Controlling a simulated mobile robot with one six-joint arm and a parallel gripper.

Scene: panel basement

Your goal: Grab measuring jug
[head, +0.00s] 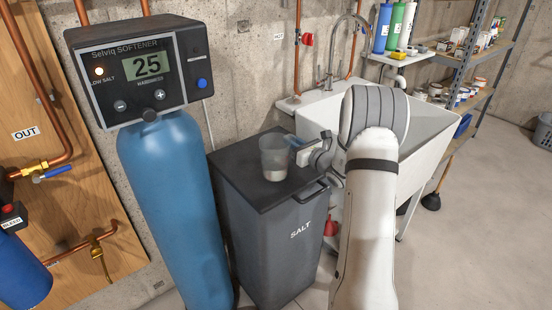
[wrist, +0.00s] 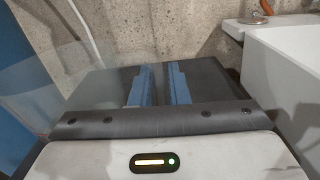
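The measuring jug (head: 273,160) is a clear, see-through cup with a little pale content at its bottom. It stands upright on the dark lid of the salt bin in the head view. My gripper (head: 297,143) is just right of the jug, its blue fingers close to the jug's upper right side; I cannot tell whether they touch it. In the wrist view the two blue fingers (wrist: 159,86) are apart, with no object clearly visible between them. A faint see-through surface, apparently the jug (wrist: 62,82), shows left of the fingers.
The grey salt bin (head: 268,240) stands between a blue softener tank (head: 180,205) with a display head and a white utility sink (head: 425,130). A concrete wall (head: 245,70) is behind. The lid around the jug is otherwise clear. Shelves with cans (head: 465,85) stand at right.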

